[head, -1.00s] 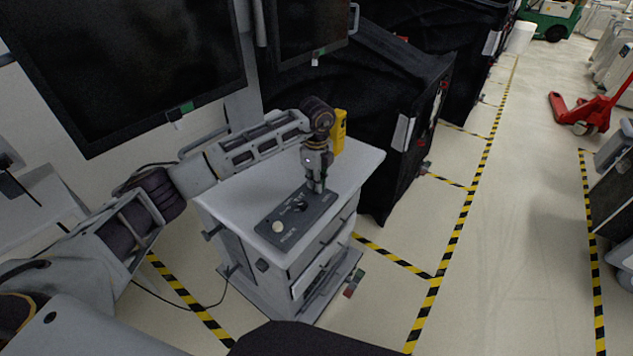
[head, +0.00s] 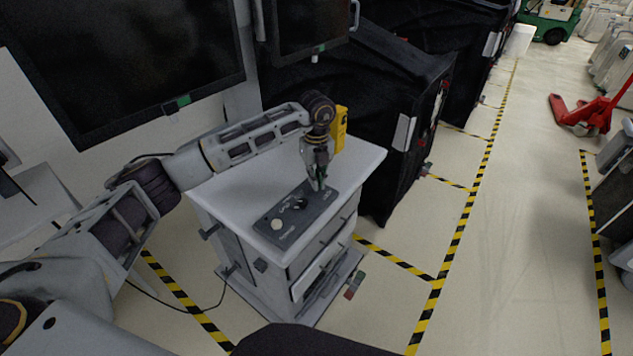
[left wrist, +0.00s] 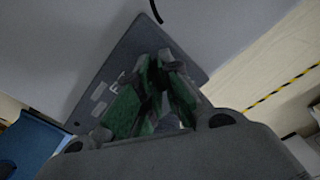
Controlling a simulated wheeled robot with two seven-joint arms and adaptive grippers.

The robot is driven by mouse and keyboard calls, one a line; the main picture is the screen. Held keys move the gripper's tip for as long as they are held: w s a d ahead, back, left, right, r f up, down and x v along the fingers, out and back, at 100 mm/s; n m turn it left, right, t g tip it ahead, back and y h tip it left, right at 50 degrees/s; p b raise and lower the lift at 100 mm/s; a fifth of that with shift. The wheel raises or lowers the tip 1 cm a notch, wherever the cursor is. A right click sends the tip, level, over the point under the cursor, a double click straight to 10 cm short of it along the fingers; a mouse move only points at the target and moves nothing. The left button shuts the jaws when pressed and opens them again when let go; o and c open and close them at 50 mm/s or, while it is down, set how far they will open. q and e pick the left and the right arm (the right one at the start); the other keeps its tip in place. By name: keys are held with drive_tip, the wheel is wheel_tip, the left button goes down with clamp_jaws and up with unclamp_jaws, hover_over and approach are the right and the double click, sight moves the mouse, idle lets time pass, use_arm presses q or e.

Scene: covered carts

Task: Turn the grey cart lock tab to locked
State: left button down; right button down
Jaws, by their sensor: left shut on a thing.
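A dark grey control panel (head: 290,231) lies on top of the white-grey cart (head: 238,190), with a pale round button (head: 277,225) and a black knob (head: 300,204) on it. My left gripper (head: 317,184) points down at the panel's far right end, its fingers closed together there. The grey lock tab is hidden between the fingers, so its angle cannot be seen. In the left wrist view, the green finger pads of my left gripper (left wrist: 156,98) meet over the panel (left wrist: 119,62), which bears pale lettering. My right gripper is not in view.
Dark monitors (head: 130,60) stand behind the cart at the left. A black covered cart (head: 390,110) stands close behind it. Floor with yellow-black tape (head: 447,260) is open to the right; a red pallet jack (head: 590,112) stands far right.

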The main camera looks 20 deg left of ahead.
use_arm(q)
drive_tip(key=shift+m+b, duration=0.35)
drive_tip(key=shift+m, duration=0.45)
drive_tip(key=shift+m+b, duration=0.45)
drive_tip(key=shift+m, duration=0.65)
drive_tip(key=shift+m+b, duration=0.35)
drive_tip(key=shift+m, duration=0.45)
drive_tip(key=m+b, duration=0.1)
drive_tip(key=m, duration=0.2)
drive_tip(key=shift+m+b, duration=0.6)
drive_tip(key=shift+m, duration=1)
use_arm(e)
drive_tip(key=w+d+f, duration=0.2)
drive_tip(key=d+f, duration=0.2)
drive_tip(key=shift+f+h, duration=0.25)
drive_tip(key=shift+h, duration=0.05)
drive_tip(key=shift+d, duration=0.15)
use_arm(q)
drive_tip(key=shift+r, duration=0.1)
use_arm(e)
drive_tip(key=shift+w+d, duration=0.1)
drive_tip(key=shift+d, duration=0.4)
